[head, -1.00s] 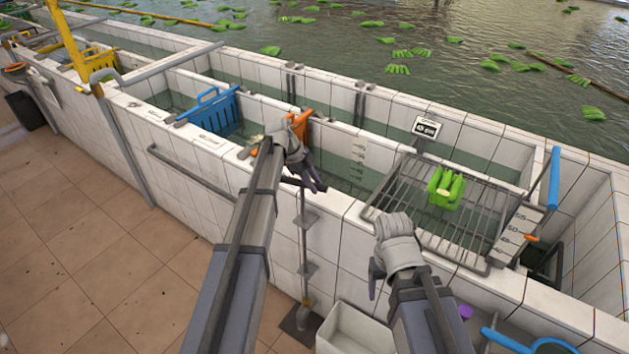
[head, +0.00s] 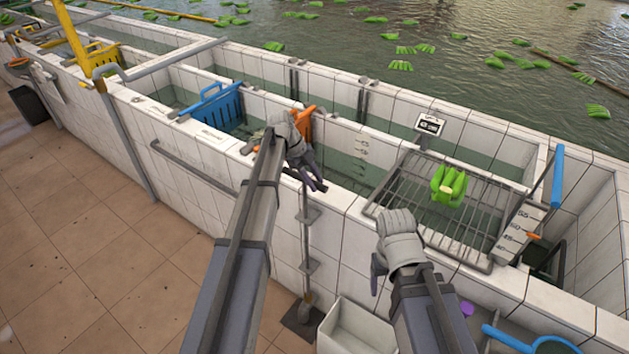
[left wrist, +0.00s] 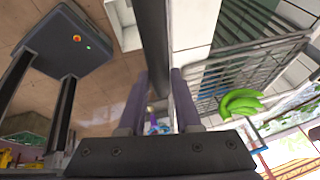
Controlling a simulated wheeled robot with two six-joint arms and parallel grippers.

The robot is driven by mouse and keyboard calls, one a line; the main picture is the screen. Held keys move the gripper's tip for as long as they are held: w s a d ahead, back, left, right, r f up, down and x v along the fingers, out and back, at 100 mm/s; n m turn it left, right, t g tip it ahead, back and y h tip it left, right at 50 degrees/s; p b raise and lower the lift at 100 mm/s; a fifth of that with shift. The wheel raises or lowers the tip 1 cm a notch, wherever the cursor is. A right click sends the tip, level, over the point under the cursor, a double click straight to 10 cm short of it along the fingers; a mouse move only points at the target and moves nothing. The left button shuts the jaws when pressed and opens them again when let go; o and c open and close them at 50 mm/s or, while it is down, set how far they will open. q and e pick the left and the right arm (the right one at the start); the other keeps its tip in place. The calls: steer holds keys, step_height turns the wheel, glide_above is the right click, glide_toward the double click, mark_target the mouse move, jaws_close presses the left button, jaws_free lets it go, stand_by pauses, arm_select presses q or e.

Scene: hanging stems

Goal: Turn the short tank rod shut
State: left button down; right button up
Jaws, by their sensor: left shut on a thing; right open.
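The short tank rod (head: 305,237) stands upright against the outer face of the white tiled tank wall, with a dark crossbar handle (head: 292,174) at its top. My left gripper (head: 317,181) is at that handle, shut on it; the hand hides part of the bar. In the left wrist view a grey bar (left wrist: 154,45) runs between the two purple fingers (left wrist: 158,100). My right gripper (head: 376,272) is open and empty, in front of the tank wall, to the right of the rod.
A wire rack (head: 447,240) with green bananas (head: 448,186) lies over the tank at right. A blue crate (head: 213,108) and an orange piece (head: 303,122) are in the tanks behind. A pale bin (head: 355,335) stands on the floor near the rod's foot.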

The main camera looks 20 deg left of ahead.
arm_select(q)
steer(key=c, duration=0.6)
jaws_free()
steer(key=p+v, duration=0.7)
steer(key=v, duration=0.1)
steer(key=shift+f, duration=0.1)
